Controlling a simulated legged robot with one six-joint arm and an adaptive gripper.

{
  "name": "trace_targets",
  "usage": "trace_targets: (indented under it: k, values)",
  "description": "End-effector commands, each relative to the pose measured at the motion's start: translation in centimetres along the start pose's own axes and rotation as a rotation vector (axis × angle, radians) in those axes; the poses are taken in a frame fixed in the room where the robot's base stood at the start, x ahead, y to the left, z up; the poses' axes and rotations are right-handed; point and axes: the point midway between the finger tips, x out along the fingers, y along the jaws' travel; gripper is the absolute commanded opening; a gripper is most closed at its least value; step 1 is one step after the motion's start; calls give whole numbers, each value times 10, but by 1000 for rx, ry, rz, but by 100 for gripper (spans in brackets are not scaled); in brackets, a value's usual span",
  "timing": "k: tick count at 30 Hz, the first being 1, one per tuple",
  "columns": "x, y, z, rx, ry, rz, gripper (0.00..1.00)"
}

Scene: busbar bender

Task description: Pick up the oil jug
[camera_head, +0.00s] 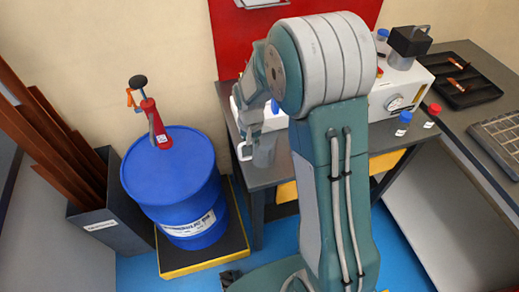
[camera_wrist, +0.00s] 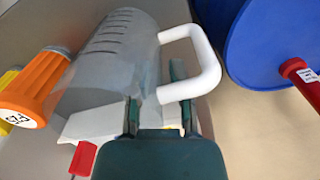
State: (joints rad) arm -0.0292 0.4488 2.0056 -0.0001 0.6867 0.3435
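The oil jug (camera_wrist: 110,55) is a see-through grey jug with dark level marks and a white handle (camera_wrist: 208,60). In the head view the jug (camera_head: 264,152) stands at the left end of the grey table, its handle pointing left. My gripper (camera_wrist: 161,108) is close to the jug in the wrist view, its two fingers apart. The lower end of the handle lies at the fingertips, near the right finger; I cannot tell whether they touch. In the head view my gripper (camera_head: 250,120) is just above the jug, and my arm hides part of the table.
A blue drum (camera_head: 170,170) with a red hand pump (camera_head: 154,122) stands left of the table (camera_head: 285,172). In the wrist view an orange-capped bottle (camera_wrist: 35,85) and a red cap (camera_wrist: 82,158) are beside the jug. A white machine (camera_head: 400,92) stands behind on the table.

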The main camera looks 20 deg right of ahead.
Motion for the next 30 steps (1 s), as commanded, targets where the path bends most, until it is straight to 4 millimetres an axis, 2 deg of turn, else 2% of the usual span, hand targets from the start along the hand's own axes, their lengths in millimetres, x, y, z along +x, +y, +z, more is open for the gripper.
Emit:
trace_targets:
  k: [13,17,23,30]
  values:
    - [0,0,0,0,0,0,0]
    - [-6,0,0,0,0,0,0]
    - [-33,0,-1,0,5,-2,0]
    - [-74,9,34,0,5,-2,0]
